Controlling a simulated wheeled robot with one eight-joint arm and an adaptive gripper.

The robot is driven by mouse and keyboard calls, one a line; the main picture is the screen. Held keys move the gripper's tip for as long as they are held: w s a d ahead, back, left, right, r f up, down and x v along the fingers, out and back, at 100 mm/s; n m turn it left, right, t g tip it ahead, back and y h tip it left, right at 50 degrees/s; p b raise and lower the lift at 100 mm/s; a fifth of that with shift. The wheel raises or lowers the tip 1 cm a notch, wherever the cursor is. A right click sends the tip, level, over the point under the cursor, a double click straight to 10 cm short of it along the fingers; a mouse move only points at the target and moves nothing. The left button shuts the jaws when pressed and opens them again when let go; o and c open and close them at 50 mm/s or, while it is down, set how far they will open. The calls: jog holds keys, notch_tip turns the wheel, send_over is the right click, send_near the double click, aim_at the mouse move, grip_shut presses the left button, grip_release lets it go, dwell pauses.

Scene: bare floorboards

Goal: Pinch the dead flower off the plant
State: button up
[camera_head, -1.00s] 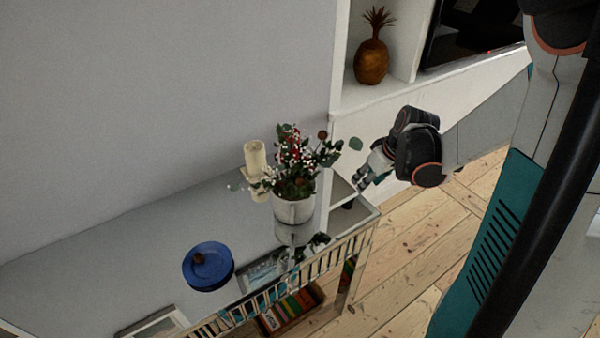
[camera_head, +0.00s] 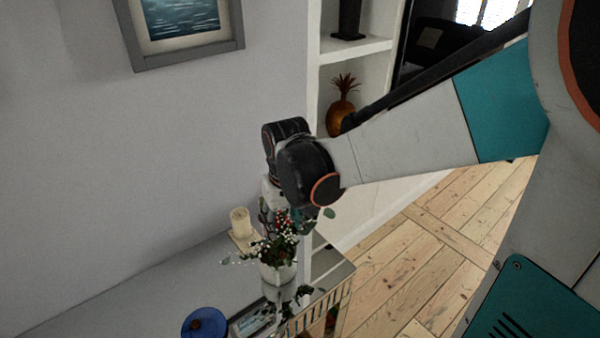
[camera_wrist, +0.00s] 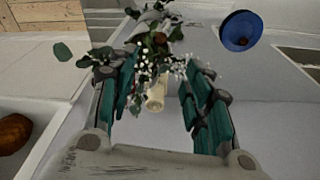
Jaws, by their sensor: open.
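The plant (camera_head: 268,246) stands in a white pot (camera_head: 278,271) on the console table (camera_head: 130,300). It has green leaves, small white blossoms and red bits. In the wrist view the plant (camera_wrist: 150,55) shows at the top, between and beyond my fingers. A brownish round head (camera_wrist: 160,38) shows among its leaves; whether it is the dead flower I cannot tell. My gripper (camera_wrist: 157,68) is open, with its two teal-padded fingers apart and nothing clearly held. In the head view my gripper (camera_head: 285,212) is above the plant, and my wrist hides part of it.
A cream candle (camera_head: 240,221) stands close behind the plant, left of it. A pineapple ornament (camera_head: 341,112) sits on the white shelf behind. A picture frame (camera_head: 188,30) hangs on the wall.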

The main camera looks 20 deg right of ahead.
aim_at(282, 251)
jog(key=f+b, duration=0.1)
jog(key=f, duration=0.3)
jog(key=w+f+b, duration=0.1)
jog(key=f, duration=0.4)
jog(key=w+f+b, duration=0.1)
jog(key=f, duration=0.3)
jog(key=shift+f, duration=0.25)
grip_shut()
